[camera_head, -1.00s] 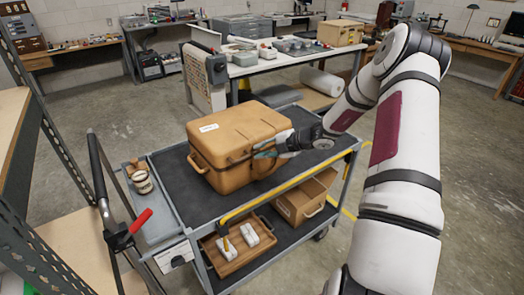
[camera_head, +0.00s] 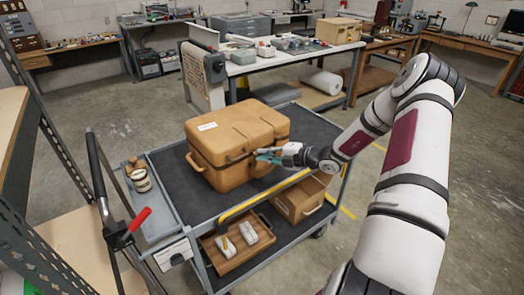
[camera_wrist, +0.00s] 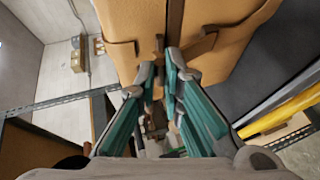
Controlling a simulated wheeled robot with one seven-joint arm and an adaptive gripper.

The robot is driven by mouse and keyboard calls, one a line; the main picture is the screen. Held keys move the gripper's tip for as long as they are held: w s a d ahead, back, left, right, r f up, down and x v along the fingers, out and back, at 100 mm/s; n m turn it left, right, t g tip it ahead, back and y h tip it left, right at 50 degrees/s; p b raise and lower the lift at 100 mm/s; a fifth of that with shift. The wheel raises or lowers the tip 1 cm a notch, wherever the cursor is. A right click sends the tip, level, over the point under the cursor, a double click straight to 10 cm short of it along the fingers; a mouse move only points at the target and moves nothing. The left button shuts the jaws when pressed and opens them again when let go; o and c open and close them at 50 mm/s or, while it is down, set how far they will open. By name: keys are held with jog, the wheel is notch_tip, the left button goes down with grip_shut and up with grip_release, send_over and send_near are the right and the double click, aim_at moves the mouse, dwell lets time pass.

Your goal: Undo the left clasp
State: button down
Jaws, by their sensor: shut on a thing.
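A tan-brown case (camera_head: 232,135) with a white label stands closed on the top deck of the cart. My gripper (camera_head: 265,156) is at its front face, right of the curved handle (camera_head: 238,157). In the wrist view the teal fingers of my gripper (camera_wrist: 167,72) point at the case (camera_wrist: 225,20). They are close together around a narrow dark brown strap-like part, which I take for a clasp (camera_wrist: 174,30). Its lower end is hidden between the fingertips. I cannot tell whether it is fastened or loose.
The cart (camera_head: 180,205) has free dark deck around the case. A yellow bar (camera_head: 262,197) runs along its near edge. A jar (camera_head: 141,181) stands in the side tray. A wooden tray (camera_head: 235,262) and an open box (camera_head: 300,200) are on the lower shelf.

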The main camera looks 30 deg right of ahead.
jog(key=shift+s+d+f+n+t+y+b, duration=0.1)
jog(key=shift+s+f+n+t+y+b, duration=0.8)
jog(key=shift+b, duration=0.9)
jog(key=shift+s+d+f+n+t+y+b, duration=0.1)
jog(key=shift+s+f+n+t+y+b, duration=0.55)
jog(key=shift+f+t+y+b, duration=0.7)
jog(key=shift+s+f+n+t+y+b, duration=0.55)
jog(key=shift+f+n+t+y+b, duration=0.3)
jog(key=shift+f+t+b, duration=1)
jog(key=shift+r+b, duration=0.4)
jog(key=shift+r, duration=0.2)
